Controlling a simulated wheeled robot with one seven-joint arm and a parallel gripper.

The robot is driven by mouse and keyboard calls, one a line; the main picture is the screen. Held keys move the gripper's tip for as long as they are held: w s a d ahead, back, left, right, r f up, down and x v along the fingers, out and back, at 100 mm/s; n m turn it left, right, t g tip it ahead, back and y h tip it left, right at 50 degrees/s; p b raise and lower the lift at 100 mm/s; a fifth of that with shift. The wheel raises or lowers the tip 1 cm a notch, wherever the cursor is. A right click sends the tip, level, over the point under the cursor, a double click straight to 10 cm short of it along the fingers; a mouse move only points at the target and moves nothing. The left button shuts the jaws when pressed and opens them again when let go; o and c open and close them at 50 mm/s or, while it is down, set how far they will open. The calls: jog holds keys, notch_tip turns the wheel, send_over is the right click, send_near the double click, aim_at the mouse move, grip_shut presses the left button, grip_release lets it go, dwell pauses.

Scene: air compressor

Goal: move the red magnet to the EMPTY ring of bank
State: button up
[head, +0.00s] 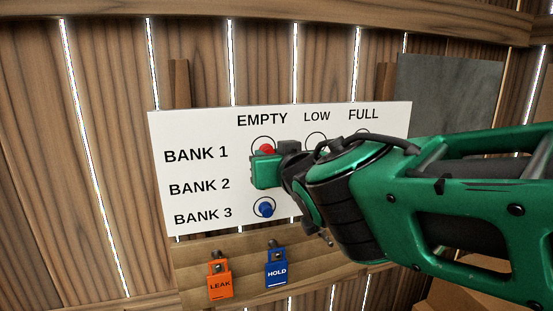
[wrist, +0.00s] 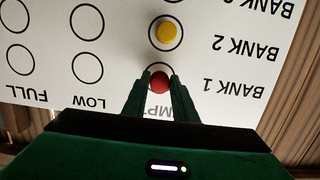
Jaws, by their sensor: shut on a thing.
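The red magnet (wrist: 159,83) is between the fingertips of my gripper (wrist: 160,86) in the wrist view, over the EMPTY ring of the BANK 1 row. My gripper is shut on it. In the head view the red magnet (head: 267,148) shows just above my green gripper (head: 266,165). The white board (head: 190,133) has rows BANK 1, BANK 2, BANK 3 and columns EMPTY, LOW, FULL. A yellow magnet (wrist: 166,32) is in the EMPTY ring of BANK 2; my gripper hides it in the head view. A blue magnet (head: 265,207) is in the EMPTY ring of BANK 3.
Below the board, an orange LEAK tag (head: 219,285) and a blue HOLD tag (head: 277,272) hang on a wooden rail. A dark grey panel (head: 455,95) is at the right behind my arm. The LOW and FULL rings visible in the wrist view are bare.

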jog(key=shift+x, duration=0.85)
dwell(0.7)
jog(key=shift+r, duration=0.15)
jog(key=o, duration=1.1)
